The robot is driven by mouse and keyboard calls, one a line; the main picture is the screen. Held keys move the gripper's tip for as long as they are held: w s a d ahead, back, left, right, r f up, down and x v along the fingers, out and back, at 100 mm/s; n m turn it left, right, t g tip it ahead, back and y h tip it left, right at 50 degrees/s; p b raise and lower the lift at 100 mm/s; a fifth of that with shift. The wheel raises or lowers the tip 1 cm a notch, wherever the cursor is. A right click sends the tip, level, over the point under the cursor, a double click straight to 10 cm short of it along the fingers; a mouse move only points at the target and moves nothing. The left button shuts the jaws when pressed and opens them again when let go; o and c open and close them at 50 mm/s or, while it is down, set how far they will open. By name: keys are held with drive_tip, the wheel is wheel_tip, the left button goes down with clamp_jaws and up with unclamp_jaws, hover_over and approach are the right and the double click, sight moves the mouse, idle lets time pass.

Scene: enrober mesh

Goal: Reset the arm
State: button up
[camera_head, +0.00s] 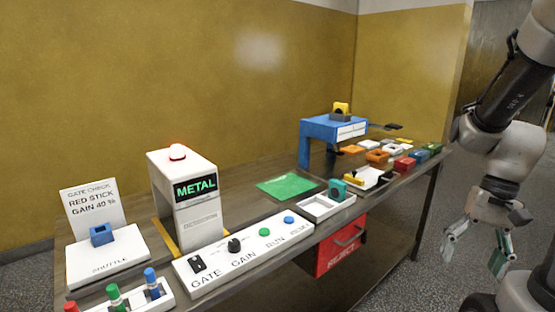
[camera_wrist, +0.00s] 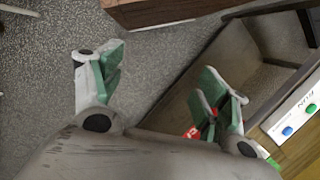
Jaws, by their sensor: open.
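My arm hangs at the right of the head view, off the right end of the bench. My gripper (camera_head: 475,258) is open and empty, its fingers pointing down over the floor in front of the bench. In the wrist view my gripper (camera_wrist: 158,85) shows two green-padded fingers spread wide, with speckled floor between them and nothing held.
The bench (camera_head: 290,236) carries a detector (camera_head: 186,200) reading METAL, a control panel (camera_head: 243,250), a green mat (camera_head: 287,186), a white tray (camera_head: 321,207), a blue stand (camera_head: 334,127) and several coloured blocks. A red REJECT drawer (camera_head: 341,248) hangs below. Floor at right is free.

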drive_tip(key=s+a+r+n+t+h, duration=0.1)
drive_tip(key=a+r+n+t, duration=0.1)
drive_tip(key=r, duration=0.4)
drive_tip(key=s+a+r+n+t+h, duration=0.1)
drive_tip(key=a+r+n+t, duration=0.1)
drive_tip(key=r, duration=0.4)
drive_tip(key=shift+a+r+n+t, duration=0.2)
drive_tip(key=shift+n+t, duration=0.4)
drive_tip(key=shift+t, duration=0.5)
drive_tip(key=shift+s, duration=0.1)
idle(0.3)
